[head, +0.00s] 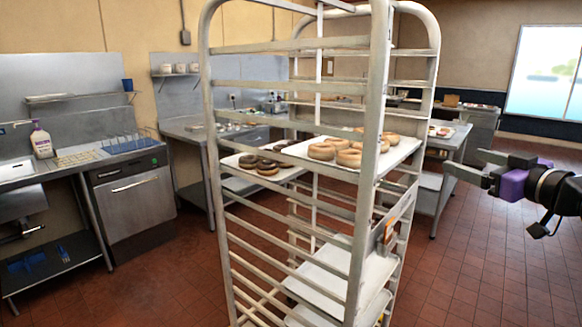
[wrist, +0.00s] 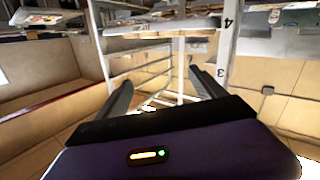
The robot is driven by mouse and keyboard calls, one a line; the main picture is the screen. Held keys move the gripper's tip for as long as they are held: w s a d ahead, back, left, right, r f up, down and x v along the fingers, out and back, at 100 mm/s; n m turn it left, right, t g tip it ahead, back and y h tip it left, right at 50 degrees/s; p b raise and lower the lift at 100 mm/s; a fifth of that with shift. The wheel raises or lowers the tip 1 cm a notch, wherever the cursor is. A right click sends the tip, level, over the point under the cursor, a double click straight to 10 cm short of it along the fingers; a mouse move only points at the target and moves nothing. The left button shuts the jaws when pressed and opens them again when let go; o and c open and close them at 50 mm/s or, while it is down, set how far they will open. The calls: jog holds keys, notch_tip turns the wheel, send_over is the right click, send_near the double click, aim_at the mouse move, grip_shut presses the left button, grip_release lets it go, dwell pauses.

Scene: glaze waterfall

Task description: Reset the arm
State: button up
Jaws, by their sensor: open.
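My gripper (head: 466,164) is at the right of the head view, out over the floor to the right of the rack, with purple and black parts at its wrist. It is open and holds nothing. In the wrist view its two dark fingers (wrist: 162,92) stand apart with empty space between them. The white tray rack (head: 373,150) stands in the middle of the head view, apart from the gripper. Part of the rack (wrist: 178,70) also shows past the fingers in the wrist view.
Lower trays (head: 345,268) look bare. A counter with an undercounter machine (head: 133,194) is at left. Tables stand behind the rack. Tiled floor (head: 490,265) at right is clear.

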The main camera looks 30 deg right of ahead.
jog(key=s+a+f+m+t+h, duration=0.1)
jog(key=s+a+f+m+h, duration=0.35)
jog(key=a+f, duration=0.5)
jog(key=s+a+f+m+h, duration=0.35)
jog(key=a+f+m, duration=0.3)
jog(key=a, duration=0.55)
jog(key=s+a+f+n+g+y, duration=0.1)
jog(key=s+a+f+n+y, duration=0.4)
jog(key=s+a+f, duration=0.3)
jog(key=s+a+f+n+g+y, duration=0.2)
jog(key=s+a+f+n+y, duration=0.4)
jog(key=s+a, duration=0.6)
notch_tip(320, 180, down, 2)
jog(key=shift+s+f, duration=0.1)
jog(key=shift+s, duration=1.15)
